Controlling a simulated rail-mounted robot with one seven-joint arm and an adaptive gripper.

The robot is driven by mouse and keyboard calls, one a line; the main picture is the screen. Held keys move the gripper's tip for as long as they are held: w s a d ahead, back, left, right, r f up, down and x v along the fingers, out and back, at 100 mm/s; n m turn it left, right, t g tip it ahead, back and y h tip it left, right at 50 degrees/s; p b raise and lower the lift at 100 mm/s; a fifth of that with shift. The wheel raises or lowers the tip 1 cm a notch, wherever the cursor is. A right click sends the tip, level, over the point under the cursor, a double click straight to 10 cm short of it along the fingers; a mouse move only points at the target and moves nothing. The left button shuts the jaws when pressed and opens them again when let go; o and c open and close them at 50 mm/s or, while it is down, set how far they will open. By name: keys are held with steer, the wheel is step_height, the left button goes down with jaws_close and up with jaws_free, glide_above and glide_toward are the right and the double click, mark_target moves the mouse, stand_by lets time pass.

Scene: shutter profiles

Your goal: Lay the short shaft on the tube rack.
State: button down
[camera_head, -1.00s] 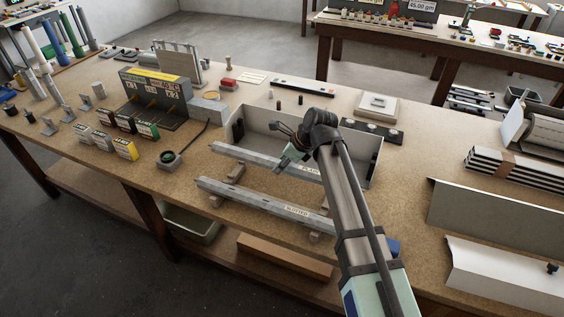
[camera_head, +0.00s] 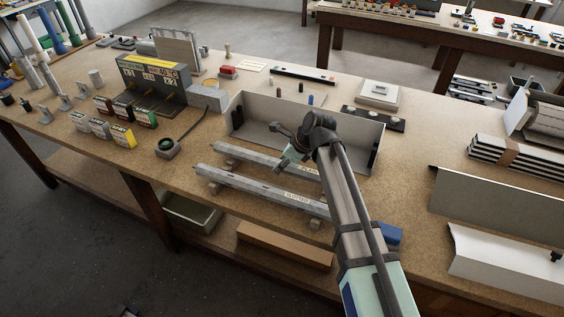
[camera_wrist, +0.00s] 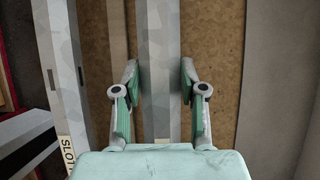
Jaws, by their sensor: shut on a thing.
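A long pale grey shaft labelled PLAIN (camera_head: 262,162) lies level across the supports in the head view. It also runs up the middle of the wrist view (camera_wrist: 158,45). My gripper (camera_head: 285,166) is shut on this shaft, with one finger on each side in the wrist view (camera_wrist: 159,85). I cannot tell whether the shaft is clear of its supports. A parallel bar labelled SLOTTED (camera_head: 250,188) lies nearer the front edge. Wooden supports (camera_head: 216,187) show under the bars. I cannot tell which part is called the tube rack.
A grey open box (camera_head: 272,106) stands just behind the bars. Test gear with a yellow strip (camera_head: 150,72) and small coloured boxes (camera_head: 122,136) are at left. Stacked profiles (camera_head: 510,160) and bent sheets (camera_head: 495,210) occupy the right. A blue block (camera_head: 392,236) is beside my arm.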

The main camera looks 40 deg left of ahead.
steer(key=c, duration=0.6)
jaws_free()
steer(key=v, duration=1.2)
steer(key=shift+r, duration=0.1)
